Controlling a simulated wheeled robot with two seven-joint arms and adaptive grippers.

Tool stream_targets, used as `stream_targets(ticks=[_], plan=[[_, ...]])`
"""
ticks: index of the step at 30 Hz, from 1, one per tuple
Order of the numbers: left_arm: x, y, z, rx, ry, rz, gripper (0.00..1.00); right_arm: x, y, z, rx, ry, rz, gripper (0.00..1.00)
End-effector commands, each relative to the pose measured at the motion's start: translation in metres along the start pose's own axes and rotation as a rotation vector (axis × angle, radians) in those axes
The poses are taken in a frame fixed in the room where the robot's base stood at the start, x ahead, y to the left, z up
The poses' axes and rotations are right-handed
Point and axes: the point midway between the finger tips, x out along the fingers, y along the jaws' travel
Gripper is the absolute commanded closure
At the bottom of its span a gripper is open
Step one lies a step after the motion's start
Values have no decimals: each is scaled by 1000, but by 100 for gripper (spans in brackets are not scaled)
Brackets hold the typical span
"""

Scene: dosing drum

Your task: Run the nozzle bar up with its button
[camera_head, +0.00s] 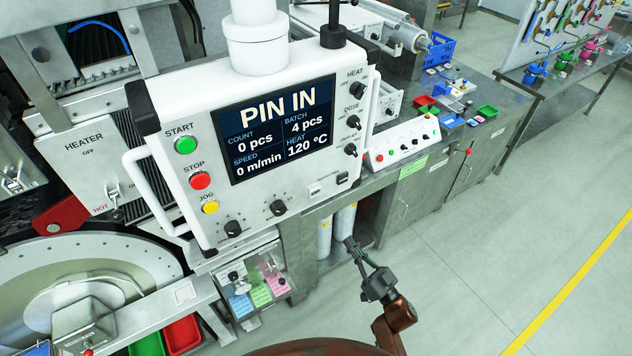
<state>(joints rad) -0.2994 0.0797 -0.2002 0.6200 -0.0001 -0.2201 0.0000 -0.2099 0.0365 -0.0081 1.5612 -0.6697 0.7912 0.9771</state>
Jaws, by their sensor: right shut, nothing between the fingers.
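The white control panel (200,115) fills the upper middle. Its screen (278,130) reads PIN IN, 0 pcs, batch 4 pcs, 0 m/min and 120 °C. A green START button (186,145), a red STOP button (200,180) and a yellow JOG button (209,207) line its left side. Small switches (314,190) and black knobs (278,207) sit along its lower edge. I cannot tell which control moves the nozzle bar, and cannot identify the bar. My right gripper (352,246) is shut and empty, below and right of the panel, apart from it.
A clear box with coloured labels (258,283) hangs below the panel. The heater box (90,165) and a large round drum plate (75,265) are at the left. A sloped button console (405,145) stands on the steel bench at the right. The floor at the right is clear.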

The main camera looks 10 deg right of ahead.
Motion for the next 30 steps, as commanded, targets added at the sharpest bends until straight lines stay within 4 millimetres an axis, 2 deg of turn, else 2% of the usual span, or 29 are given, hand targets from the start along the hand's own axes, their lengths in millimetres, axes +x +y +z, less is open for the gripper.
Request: stream_targets(ticks=[1, 6, 9, 12, 17, 30], plan=[[-15, -1, -2, 0, 1, 0, 60, 13, -16, -36, -5, 39, -47, 100], [-38, -1, -4, 0, 1, 0, 60, 36, -68, -120, -12, 133, -213, 100], [-48, -2, -6, 0, 2, 0, 60, 42, -93, -154, -17, 166, -293, 100], [-54, -2, -6, 0, 2, -1, 60, 45, -110, -176, -22, 184, -349, 100], [-57, -2, -7, -1, 2, -1, 60, 45, -122, -189, -26, 193, -388, 100], [-54, -2, -6, 0, 2, -1, 60, 48, -122, -187, -26, 194, -390, 100]])
